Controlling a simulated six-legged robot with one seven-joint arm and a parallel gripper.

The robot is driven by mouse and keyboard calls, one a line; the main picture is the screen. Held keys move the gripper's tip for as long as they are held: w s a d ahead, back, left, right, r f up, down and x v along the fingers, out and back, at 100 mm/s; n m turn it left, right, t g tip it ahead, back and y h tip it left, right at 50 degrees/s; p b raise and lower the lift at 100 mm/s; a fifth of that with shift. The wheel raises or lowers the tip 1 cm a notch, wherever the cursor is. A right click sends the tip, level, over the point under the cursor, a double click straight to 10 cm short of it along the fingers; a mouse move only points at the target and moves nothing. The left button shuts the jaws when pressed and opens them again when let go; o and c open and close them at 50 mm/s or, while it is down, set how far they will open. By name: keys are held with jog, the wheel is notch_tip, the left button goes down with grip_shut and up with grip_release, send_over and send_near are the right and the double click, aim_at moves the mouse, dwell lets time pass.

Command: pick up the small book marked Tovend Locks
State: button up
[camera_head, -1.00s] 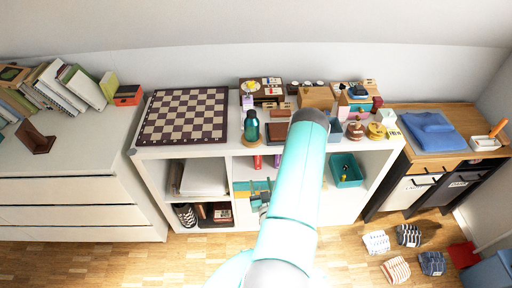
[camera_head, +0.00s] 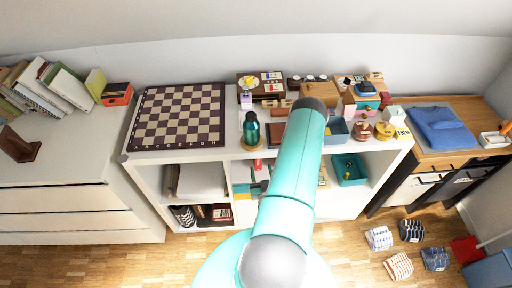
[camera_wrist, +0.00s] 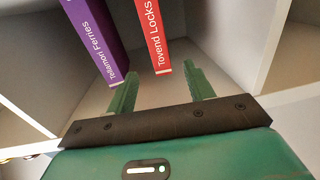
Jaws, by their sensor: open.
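The small red book marked Tovend Locks (camera_wrist: 152,34) stands in a white shelf compartment in the wrist view, its spine toward me. My gripper (camera_wrist: 160,85) is open and empty. Its two green fingers are apart, below and just in front of the red book's lower end, the right finger closest to it. In the head view a small red patch (camera_head: 257,165) shows in the shelf's middle compartment; my arm hides the gripper and much of that compartment.
White shelf walls stand close on both sides in the wrist view, the right panel (camera_wrist: 262,45) nearest. In the head view the white shelf unit (camera_head: 150,185) carries a chessboard (camera_head: 180,115), a teal bottle (camera_head: 251,130) and boxes on top. Striped bundles (camera_head: 398,266) lie on the floor at right.

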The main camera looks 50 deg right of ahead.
jog(key=x, duration=1.3)
jog(key=shift+d+f, duration=0.25)
jog(key=shift+f, duration=0.05)
jog(key=shift+w, duration=0.15)
jog(key=shift+c, duration=0.2)
grip_shut()
